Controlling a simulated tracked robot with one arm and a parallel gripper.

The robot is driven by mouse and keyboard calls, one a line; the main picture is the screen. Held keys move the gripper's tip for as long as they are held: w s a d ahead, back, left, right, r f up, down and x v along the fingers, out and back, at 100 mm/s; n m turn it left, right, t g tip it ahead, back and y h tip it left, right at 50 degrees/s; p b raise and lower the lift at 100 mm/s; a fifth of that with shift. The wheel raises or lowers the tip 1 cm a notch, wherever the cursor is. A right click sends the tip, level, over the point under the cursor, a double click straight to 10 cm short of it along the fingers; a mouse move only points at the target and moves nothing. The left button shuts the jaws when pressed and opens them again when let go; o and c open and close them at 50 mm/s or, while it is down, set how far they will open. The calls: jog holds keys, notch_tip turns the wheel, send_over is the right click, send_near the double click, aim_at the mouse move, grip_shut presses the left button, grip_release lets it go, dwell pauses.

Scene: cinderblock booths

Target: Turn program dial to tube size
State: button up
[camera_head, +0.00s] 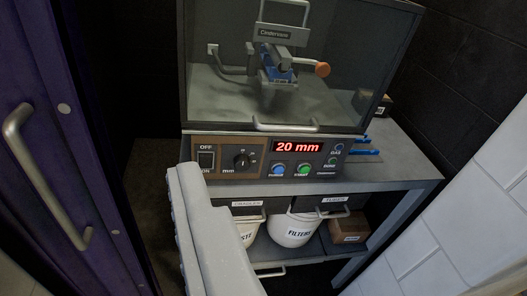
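The program dial (241,160) is a dark round knob on the brown left part of the machine's control panel (225,171), with "mm" printed below it. Marks around it are too small to read. The red display (297,147) to its right reads "20 mm". My pale grey gripper (190,172) rises from the bottom edge, its end just below the panel, left of and below the dial and apart from it in the picture. I cannot make out two separate fingers. No tube size can be clearly read on a tube.
An OFF/ON switch (206,160) is left of the dial; blue (278,169) and green (303,169) buttons are right. A clear hood (290,60) stands above. A purple door (60,150) is at left, a white block wall (470,210) at right. White buckets (291,230) sit below.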

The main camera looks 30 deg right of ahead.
jog(key=w+d+f+n+h, duration=0.1)
jog(key=w+d+f+h, duration=0.1)
jog(key=w+d+f, duration=0.45)
jog(key=n+t, duration=0.2)
jog(key=n, duration=0.6)
send_near(243, 167)
jog(key=shift+w+d+b, duration=0.25)
jog(key=shift+w, duration=1.15)
jog(key=shift+w+d+b, duration=0.25)
jog(key=shift+w+b, duration=0.05)
jog(key=shift+w, duration=1.1)
jog(key=shift+w+d+b, duration=0.25)
jog(key=shift+w, duration=1.1)
jog(key=shift+c, duration=0.3)
